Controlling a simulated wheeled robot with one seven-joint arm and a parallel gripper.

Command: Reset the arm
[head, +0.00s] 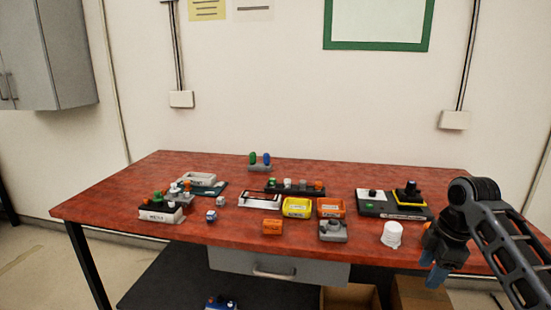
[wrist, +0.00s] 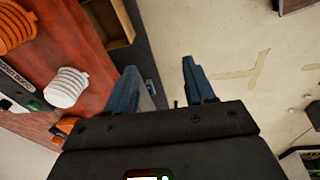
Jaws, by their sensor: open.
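My gripper (head: 437,272) is at the right end of the red table (head: 120,205), in front of its front edge, with the blue fingers pointing down. In the wrist view my gripper (wrist: 160,85) shows two blue fingers apart with nothing between them. The floor lies below the fingers, and the table edge is to their left. My arm reaches in from the right side of the head view.
A white ribbed cap (head: 391,234) stands on the table near my gripper, with an orange thing partly hidden behind the gripper. Switch boxes, yellow and orange trays (head: 297,207) and small blocks cover the table. Open cardboard boxes (head: 350,298) stand below.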

